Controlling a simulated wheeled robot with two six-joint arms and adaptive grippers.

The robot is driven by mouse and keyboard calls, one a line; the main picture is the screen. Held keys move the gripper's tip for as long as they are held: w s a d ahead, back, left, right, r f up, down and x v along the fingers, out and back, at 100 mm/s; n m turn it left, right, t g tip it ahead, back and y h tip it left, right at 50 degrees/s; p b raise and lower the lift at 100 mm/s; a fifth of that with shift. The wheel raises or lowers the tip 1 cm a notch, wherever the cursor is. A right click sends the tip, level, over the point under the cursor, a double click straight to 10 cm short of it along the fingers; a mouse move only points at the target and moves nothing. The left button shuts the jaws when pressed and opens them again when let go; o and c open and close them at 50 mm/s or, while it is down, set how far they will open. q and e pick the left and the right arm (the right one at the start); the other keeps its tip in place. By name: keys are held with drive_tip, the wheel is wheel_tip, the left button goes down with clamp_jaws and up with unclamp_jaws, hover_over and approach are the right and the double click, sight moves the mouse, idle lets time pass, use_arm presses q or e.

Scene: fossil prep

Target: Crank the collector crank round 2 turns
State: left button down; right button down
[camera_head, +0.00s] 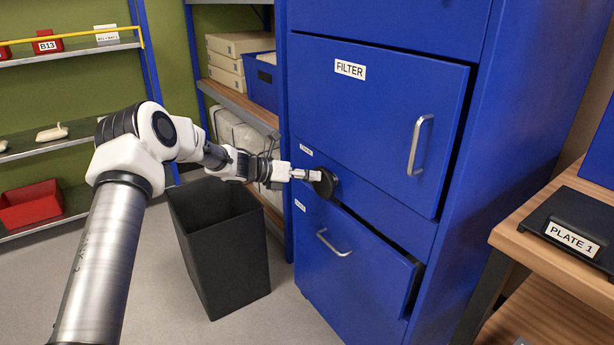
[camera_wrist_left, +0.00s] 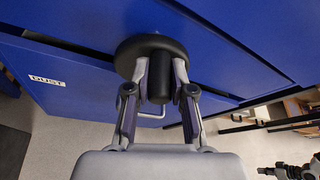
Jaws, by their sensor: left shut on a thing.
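The collector crank is a round black disc (camera_head: 326,184) on the blue cabinet's front, between the FILTER door (camera_head: 385,120) and the lower drawer (camera_head: 345,265). In the left wrist view the crank disc (camera_wrist_left: 150,50) shows at the top, with a black knob (camera_wrist_left: 158,85) sticking out toward me. My left gripper (camera_head: 308,175) reaches the crank from the left. In the left wrist view its two fingers (camera_wrist_left: 160,80) stand either side of the knob, shut on it.
A dark grey bin (camera_head: 230,255) stands on the floor below my left arm. The lower drawer front stands slightly proud of the cabinet. A wooden bench (camera_head: 535,230) with a PLATE 1 holder (camera_head: 575,235) is at the right. Shelves (camera_head: 60,140) stand at the left.

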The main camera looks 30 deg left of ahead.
use_arm(q)
drive_tip(key=m+y+b, duration=0.1)
drive_tip(key=b, duration=0.3)
drive_tip(key=d+m+y+b, duration=0.1)
drive_tip(key=m+b, duration=0.1)
drive_tip(key=b, duration=0.1)
drive_tip(key=s+d+f+m+t+y+b, duration=0.1)
drive_tip(key=b, duration=0.3)
drive_tip(key=shift+m+b, duration=0.3)
drive_tip(key=shift+r+b, duration=0.2)
drive_tip(key=shift+b, duration=0.3)
drive_tip(key=shift+r, duration=0.1)
drive_tip(key=c, duration=1)
unclamp_jaws()
drive_tip(key=shift+w, duration=0.1)
drive_tip(key=v, duration=0.7)
drive_tip(key=shift+s, duration=0.25)
drive_tip(key=shift+r, duration=0.1)
